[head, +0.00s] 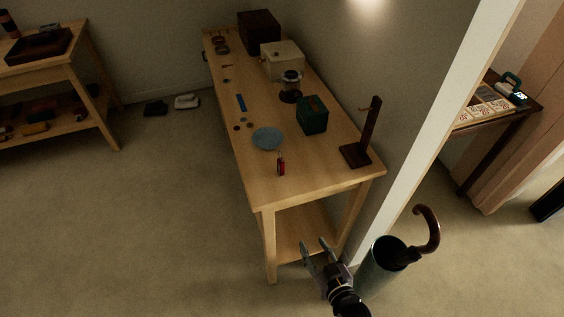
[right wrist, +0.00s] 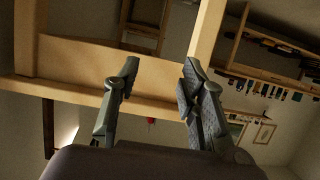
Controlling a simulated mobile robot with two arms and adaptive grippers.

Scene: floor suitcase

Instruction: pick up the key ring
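I cannot surely pick out the key ring; several small items on the wooden table (head: 216,52) are too small to tell. One is a small brownish item (head: 228,66) toward the far end, with a small dark item (head: 226,80) just nearer. A red item (head: 281,164) stands near the front end. My right gripper (head: 316,244) is open and empty, low beside the table's near end, apart from the tabletop. In the right wrist view its fingers (right wrist: 159,78) are spread, with table woodwork behind them. My left gripper is not in view.
The tabletop also bears a blue plate (head: 267,138), a green box (head: 312,116), a dark wooden stand (head: 364,140), a glass-topped grinder-like item (head: 290,87) and a cream box (head: 282,60). An umbrella stand (head: 382,266) stands right of my gripper.

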